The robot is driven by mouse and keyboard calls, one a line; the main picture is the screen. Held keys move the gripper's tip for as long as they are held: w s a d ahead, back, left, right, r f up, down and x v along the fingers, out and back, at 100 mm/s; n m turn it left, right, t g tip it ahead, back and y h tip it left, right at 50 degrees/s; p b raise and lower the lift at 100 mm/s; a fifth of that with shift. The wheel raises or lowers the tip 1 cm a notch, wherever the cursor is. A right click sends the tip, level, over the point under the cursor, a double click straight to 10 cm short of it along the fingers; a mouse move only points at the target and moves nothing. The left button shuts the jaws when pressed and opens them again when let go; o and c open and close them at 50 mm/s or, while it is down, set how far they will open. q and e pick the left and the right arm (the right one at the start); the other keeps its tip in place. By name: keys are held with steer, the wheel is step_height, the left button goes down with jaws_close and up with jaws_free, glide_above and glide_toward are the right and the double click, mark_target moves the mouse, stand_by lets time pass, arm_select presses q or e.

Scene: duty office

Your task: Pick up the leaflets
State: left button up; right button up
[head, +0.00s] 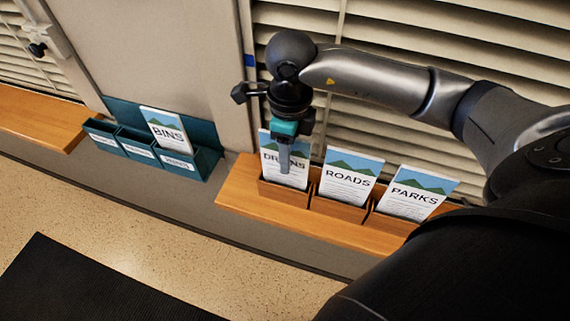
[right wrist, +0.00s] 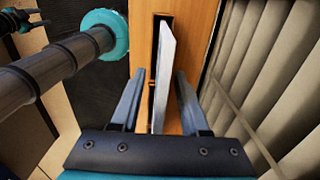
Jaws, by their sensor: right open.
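The leaflets stand upright in a brown wooden holder on the right ledge: a partly covered one reading like DRAINS (head: 294,177), ROADS (head: 349,177) and PARKS (head: 417,193). A BINS leaflet (head: 164,128) stands in the right compartment of a teal rack (head: 203,165) on the left. My right gripper (head: 284,170) points down at the DRAINS leaflets and hides part of their front. In the right wrist view its fingers (right wrist: 157,100) are open, with the leaflets (right wrist: 166,65) seen edge-on between them, apart from both fingers.
The wooden ledge (head: 245,197) carries the brown holder, with slatted blinds (head: 400,40) close behind. The rack's left and middle compartments show no leaflets. Another wooden ledge (head: 35,125) is at the far left. A dark mat (head: 85,285) lies on the speckled floor.

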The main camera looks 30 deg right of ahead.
steer(key=shift+f, duration=0.2)
jaws_close()
stand_by(1.3)
